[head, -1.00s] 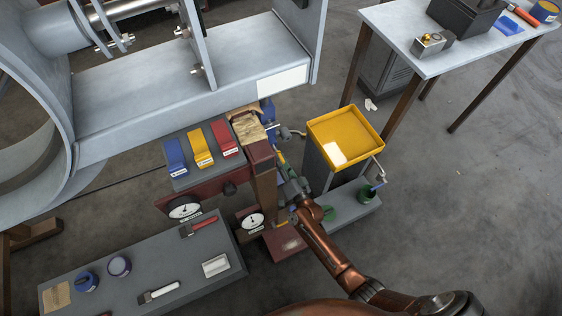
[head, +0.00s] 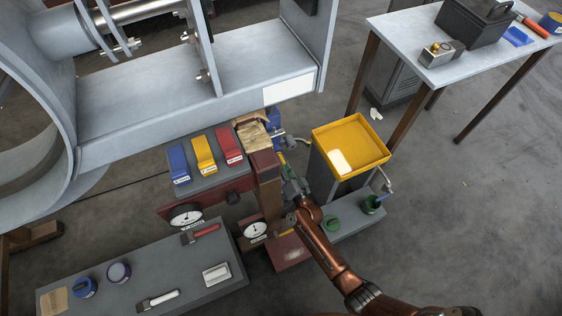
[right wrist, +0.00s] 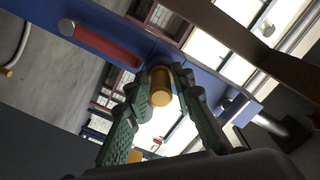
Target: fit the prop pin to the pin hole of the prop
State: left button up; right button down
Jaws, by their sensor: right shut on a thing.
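My right gripper (head: 284,166) reaches in beside the reddish-brown post under a wooden block (head: 254,133). In the right wrist view, its green-padded fingers (right wrist: 164,100) are shut on a brass-coloured cylinder (right wrist: 160,86), which looks like the prop pin. I cannot make out the pin hole, nor whether the pin touches the frame. My left gripper is not in view.
A yellow tray (head: 354,140) on a grey stand is close on the right of my arm. Blue, yellow and red blocks (head: 204,154) and gauges are on the left. A grey bench (head: 135,262) holds tools. A large grey steel structure (head: 150,95) stands behind.

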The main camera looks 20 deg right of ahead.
jog(key=shift+w, duration=0.2)
dwell(0.6)
jog(key=c, duration=1.6)
grip_release()
jog(key=s, duration=1.2)
jog(key=shift+d, duration=0.25)
